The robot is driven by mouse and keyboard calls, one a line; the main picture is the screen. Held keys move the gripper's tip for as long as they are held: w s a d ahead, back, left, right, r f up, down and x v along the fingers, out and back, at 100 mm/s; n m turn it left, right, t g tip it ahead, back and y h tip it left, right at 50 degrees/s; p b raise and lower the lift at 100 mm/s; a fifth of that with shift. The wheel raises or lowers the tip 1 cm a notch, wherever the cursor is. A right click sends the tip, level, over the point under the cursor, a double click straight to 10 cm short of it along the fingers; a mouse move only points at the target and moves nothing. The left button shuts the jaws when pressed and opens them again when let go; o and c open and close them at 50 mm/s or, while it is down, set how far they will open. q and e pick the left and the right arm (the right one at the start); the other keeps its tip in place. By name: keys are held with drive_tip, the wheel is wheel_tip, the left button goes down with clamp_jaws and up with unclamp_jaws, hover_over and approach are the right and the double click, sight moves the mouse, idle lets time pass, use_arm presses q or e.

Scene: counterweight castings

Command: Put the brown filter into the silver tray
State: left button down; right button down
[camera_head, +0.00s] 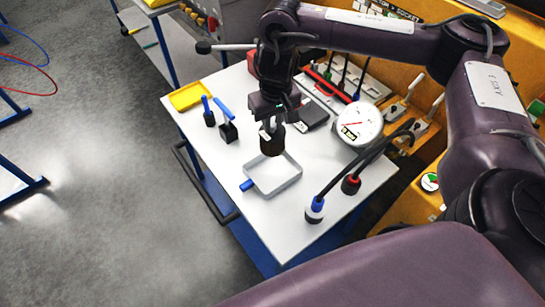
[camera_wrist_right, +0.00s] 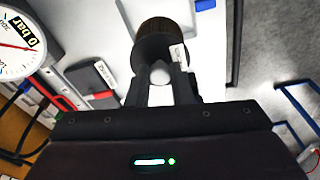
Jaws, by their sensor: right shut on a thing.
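The brown filter (camera_head: 272,143) is a dark brown cylinder. My right gripper (camera_head: 270,124) is shut on its top and holds it over the far edge of the silver tray. In the right wrist view the filter (camera_wrist_right: 157,30) sits between the fingertips of the gripper (camera_wrist_right: 160,75). The silver tray (camera_head: 279,190) is a shallow, empty, pale square tray on the white table, with a blue tab at its left corner. In the right wrist view it is partly hidden behind the filter. My left gripper is not in view.
On the white table (camera_head: 205,150) stand a yellow tray (camera_head: 190,96), blue-handled tools (camera_head: 228,131), a black box (camera_head: 312,115) and a round gauge (camera_head: 359,124).

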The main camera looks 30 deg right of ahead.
sight(273, 146)
wheel_tip(273, 146, down, 10)
drive_tip(key=b, duration=0.3)
drive_tip(key=shift+r, duration=0.15)
wheel_tip(273, 146, down, 4)
drive_tip(key=shift+r+b, duration=0.15)
drive_tip(key=shift+b, duration=0.65)
drive_tip(key=c, duration=1.3)
unclamp_jaws()
drive_tip(key=r+p, duration=0.1)
drive_tip(key=r, duration=0.3)
drive_tip(key=s+r+p, duration=0.1)
drive_tip(key=r+p, duration=0.1)
drive_tip(key=r, duration=0.2)
drive_tip(key=r+p, duration=0.1)
drive_tip(key=r, duration=0.3)
drive_tip(key=shift+s+p, duration=0.25)
drive_tip(key=shift+p, duration=0.05)
drive_tip(key=shift+f, duration=0.1)
